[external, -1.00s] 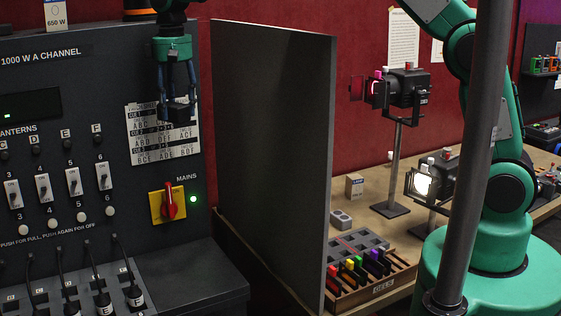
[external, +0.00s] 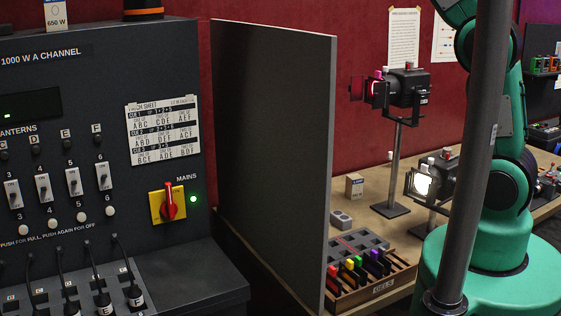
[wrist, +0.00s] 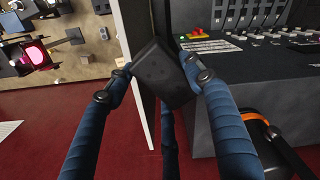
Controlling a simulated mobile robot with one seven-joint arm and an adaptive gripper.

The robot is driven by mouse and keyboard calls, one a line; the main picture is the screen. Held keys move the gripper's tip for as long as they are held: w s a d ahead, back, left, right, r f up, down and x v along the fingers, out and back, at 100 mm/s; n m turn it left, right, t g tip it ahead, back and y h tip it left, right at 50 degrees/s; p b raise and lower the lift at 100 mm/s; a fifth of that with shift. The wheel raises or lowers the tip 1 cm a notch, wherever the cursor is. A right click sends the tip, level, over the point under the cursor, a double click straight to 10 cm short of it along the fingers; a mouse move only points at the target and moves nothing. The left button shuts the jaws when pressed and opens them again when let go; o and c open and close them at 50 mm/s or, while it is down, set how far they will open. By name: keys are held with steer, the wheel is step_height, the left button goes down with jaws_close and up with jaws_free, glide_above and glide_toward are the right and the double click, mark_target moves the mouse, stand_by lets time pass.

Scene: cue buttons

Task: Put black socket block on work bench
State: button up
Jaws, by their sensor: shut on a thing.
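My gripper and the block are out of the external view. The work bench (external: 375,228) is the wooden top to the right of the panel in the external view.
The tall grey panel (external: 272,150) stands between the dark dimmer desk (external: 60,130) and the bench. On the bench are a lantern on a stand (external: 398,135), a lit lantern (external: 425,183), a small box (external: 354,186) and a gel rack (external: 375,288). Bare wood shows between them.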

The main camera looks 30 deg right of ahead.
steer(key=d+f+m+b, duration=0.25)
steer(key=d+f, duration=0.45)
steer(key=d, duration=0.6)
steer(key=s+d+f+m+b, duration=0.1)
steer(key=d+f+b, duration=0.2)
steer(key=d+f, duration=0.55)
steer(key=d+f+m+b, duration=0.1)
steer(key=d+f+b, duration=0.2)
steer(key=f, duration=1.1)
steer(key=w+d+f+m+b, duration=0.1)
steer(key=w+f+m+b, duration=0.1)
steer(key=f, duration=0.9)
steer(key=w+d+f+m+b, duration=0.2)
steer(key=f+b, duration=0.3)
steer(key=f, duration=0.7)
steer(key=w+d+f+m+b, duration=0.2)
steer(key=w+f+b, duration=0.1)
steer(key=f, duration=0.8)
steer(key=shift+w+f+b, duration=0.15)
steer(key=shift+w+b, duration=0.15)
steer(key=shift+b, duration=0.15)
